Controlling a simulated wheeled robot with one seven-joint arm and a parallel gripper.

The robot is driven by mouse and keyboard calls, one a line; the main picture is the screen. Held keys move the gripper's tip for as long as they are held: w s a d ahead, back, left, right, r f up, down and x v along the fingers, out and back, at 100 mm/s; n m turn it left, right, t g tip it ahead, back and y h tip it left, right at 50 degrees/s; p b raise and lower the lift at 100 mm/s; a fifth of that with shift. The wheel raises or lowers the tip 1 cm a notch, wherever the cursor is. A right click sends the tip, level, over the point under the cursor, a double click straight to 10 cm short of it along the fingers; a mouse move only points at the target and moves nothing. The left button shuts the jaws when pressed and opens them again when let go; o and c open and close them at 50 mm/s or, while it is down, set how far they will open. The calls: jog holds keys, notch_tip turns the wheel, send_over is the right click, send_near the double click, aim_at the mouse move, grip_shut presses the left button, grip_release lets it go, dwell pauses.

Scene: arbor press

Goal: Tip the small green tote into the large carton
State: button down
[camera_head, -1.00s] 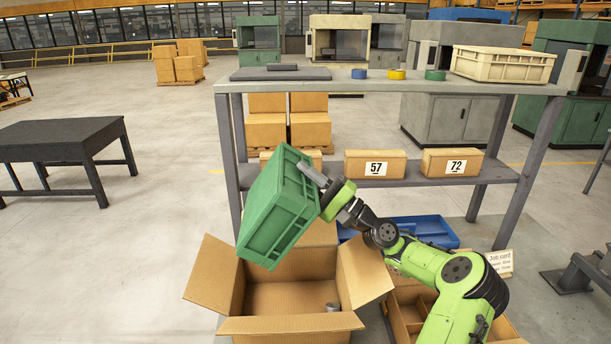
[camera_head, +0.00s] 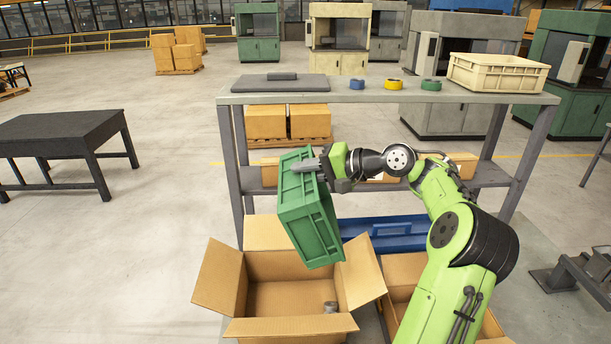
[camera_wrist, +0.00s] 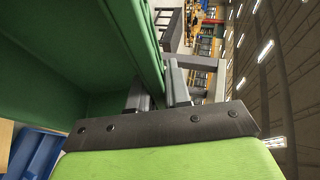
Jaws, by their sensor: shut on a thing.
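The small green tote (camera_head: 310,215) hangs in the air, steeply tilted, above the back of the large carton. My gripper (camera_head: 318,168) is shut on the tote's upper rim. In the wrist view the two fingers (camera_wrist: 158,95) pinch the green wall of the tote (camera_wrist: 130,45), and part of its inside shows at the left. The large open carton (camera_head: 218,278) stands on the floor with its flaps spread. A small grey metal piece (camera_head: 330,307) lies inside near its right front corner. The tote's inside is hidden in the head view.
A grey workbench (camera_head: 300,92) with a lower shelf stands behind the carton. It bears tape rolls (camera_head: 394,84) and a cream tote (camera_head: 498,72). A blue tray (camera_head: 392,232) and a second carton (camera_head: 402,268) are right of the large carton.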

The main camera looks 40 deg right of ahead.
jog(key=shift+w+a+r+n+g+h, duration=0.1)
jog(key=shift+r+n+g+h, duration=0.25)
jog(key=shift+g+h, duration=0.25)
jog(key=shift+w+a+r+n+g+h, duration=0.1)
jog(key=shift+r+n+g+h, duration=0.15)
jog(key=shift+r+g+h, duration=0.3)
jog(key=shift+d+r+n+g+h, duration=0.1)
jog(key=shift+r+n+g+h, duration=0.3)
jog(key=shift+g+h, duration=0.75)
notch_tip(320, 180, up, 2)
jog(key=g+h, duration=0.2)
jog(key=h, duration=0.1)
jog(key=n+g+h, duration=0.1)
jog(key=shift+r+g, duration=0.25)
jog(key=shift+g, duration=0.05)
jog(key=shift+s+r+g+h, duration=0.15)
jog(key=shift+g+h, duration=0.15)
jog(key=shift+h, duration=0.3)
